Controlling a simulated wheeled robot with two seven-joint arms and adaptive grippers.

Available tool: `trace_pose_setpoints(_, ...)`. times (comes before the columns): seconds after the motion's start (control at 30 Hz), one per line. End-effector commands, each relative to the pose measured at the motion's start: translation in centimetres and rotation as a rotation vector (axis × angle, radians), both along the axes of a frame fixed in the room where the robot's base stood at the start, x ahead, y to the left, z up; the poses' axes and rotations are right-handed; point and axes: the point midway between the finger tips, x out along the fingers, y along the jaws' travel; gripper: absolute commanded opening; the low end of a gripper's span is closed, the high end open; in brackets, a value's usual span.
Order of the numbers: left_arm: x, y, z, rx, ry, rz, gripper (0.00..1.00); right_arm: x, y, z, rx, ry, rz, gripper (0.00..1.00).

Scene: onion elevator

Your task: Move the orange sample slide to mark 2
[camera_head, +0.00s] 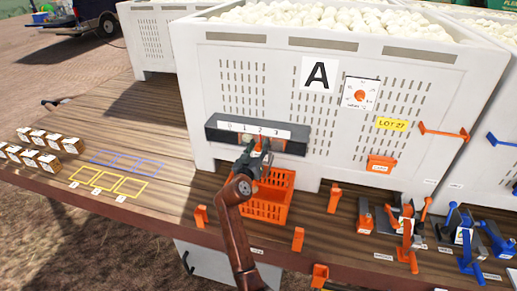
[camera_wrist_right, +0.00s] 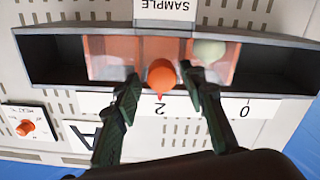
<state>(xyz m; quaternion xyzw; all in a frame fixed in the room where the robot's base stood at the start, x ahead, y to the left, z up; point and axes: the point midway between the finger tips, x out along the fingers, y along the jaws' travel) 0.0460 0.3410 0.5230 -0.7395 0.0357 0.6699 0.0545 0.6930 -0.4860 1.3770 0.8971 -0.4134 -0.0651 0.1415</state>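The orange sample slide (camera_wrist_right: 115,58) sits in a dark slotted housing (camera_head: 215,133) on the front of white crate A. In the right wrist view, which is upside down, its round orange knob (camera_wrist_right: 161,74) has its pointer at mark 2 (camera_wrist_right: 160,108). A pale onion (camera_wrist_right: 209,50) shows in the slide's opening to the right there. My right gripper (camera_head: 257,146) is in front of the housing. Its fingers stand on either side of the knob with small gaps, open. The right finger covers mark 1 in the wrist view. My left gripper is not in view.
An orange basket (camera_head: 268,205) stands below the housing. A dial (camera_head: 360,93) and a yellow lot tag (camera_head: 392,124) are on the crate. Several small boxes (camera_head: 48,161) and yellow outlines (camera_head: 105,182) are at the table's left. Orange and blue devices crowd the right.

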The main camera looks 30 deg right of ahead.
Motion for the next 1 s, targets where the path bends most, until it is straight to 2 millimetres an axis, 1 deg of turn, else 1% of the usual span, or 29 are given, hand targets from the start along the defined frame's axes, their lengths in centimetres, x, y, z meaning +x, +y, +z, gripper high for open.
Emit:
trace_pose_setpoints(0.03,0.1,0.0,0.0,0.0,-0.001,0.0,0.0,0.0,0.1,1.1,-0.001,-0.006,0.0,0.38)
trace_pose_setpoints(0.2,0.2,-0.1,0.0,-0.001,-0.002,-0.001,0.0,0.1,0.1,4.5,0.0,-0.005,0.0,0.38)
trace_pose_setpoints(0.4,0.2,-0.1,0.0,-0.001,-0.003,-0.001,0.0,0.1,0.1,7.4,-0.001,-0.002,0.001,0.38)
trace_pose_setpoints(0.6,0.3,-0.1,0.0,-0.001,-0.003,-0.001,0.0,0.1,0.1,8.4,0.0,0.001,0.001,0.38)
trace_pose_setpoints(1.0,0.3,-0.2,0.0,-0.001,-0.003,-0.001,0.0,0.1,0.1,8.4,-0.001,0.002,0.001,0.38)
